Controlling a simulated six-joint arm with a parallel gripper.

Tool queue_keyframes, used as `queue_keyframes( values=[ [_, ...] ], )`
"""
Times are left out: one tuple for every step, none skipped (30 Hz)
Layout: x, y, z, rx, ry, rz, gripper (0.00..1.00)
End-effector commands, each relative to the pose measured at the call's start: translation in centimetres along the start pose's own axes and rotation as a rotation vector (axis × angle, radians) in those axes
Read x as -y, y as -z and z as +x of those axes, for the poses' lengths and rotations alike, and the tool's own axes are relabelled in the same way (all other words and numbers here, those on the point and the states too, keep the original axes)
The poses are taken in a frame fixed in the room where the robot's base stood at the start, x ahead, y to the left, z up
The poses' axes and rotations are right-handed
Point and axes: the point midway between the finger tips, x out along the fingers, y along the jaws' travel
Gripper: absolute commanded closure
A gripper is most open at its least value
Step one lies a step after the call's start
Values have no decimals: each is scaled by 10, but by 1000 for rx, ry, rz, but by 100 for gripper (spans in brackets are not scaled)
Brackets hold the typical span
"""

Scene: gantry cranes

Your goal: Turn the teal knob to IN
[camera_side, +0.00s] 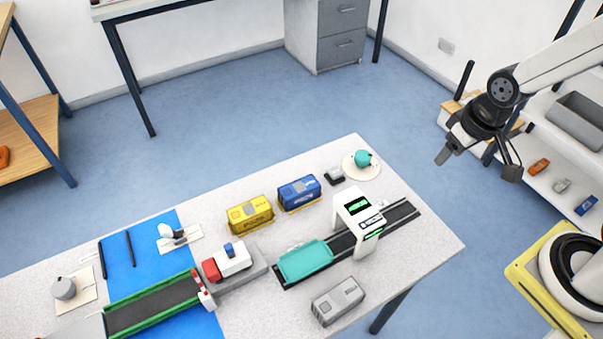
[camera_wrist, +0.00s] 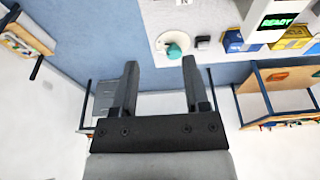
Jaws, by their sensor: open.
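The teal knob (camera_side: 363,158) stands on a pale round plate (camera_side: 350,172) at the table's far right corner. In the wrist view the knob (camera_wrist: 174,50) shows beyond and between my fingertips, nearer the right one. A small pointer sticks out from it, but I cannot read any IN mark. My gripper (camera_side: 478,164) hangs in the air to the right of the table, apart from the knob. In the wrist view my gripper (camera_wrist: 160,63) has its two fingers wide apart with nothing between them.
A small dark box (camera_side: 335,176) sits beside the knob plate. Blue (camera_side: 299,194) and yellow (camera_side: 250,214) containers stand to its left. A white gantry (camera_side: 350,211) with green displays straddles a dark track holding a teal wagon (camera_side: 306,261). Floor is clear between gripper and table.

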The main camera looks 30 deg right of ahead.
Motion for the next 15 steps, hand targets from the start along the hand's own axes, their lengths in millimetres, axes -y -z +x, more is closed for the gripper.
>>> queue_keyframes(
  values=[
    [0,0,0,0,0,0,41],
    [0,0,0,0,0,0,41],
    [0,0,0,0,0,0,32],
    [0,0,0,0,0,0,22],
    [0,0,0,0,0,0,13],
    [0,1,0,1,0,1,1],
    [0,2,1,2,0,2,1],
    [0,4,1,3,0,4,1],
    [0,6,2,5,0,6,1],
    [0,8,2,8,0,8,1],
    [1,11,4,11,0,11,1],
    [1,15,5,14,1,15,1],
    [1,19,6,18,1,19,1],
    [1,23,8,22,1,23,1],
    [2,29,10,29,1,31,1]
  ],
)
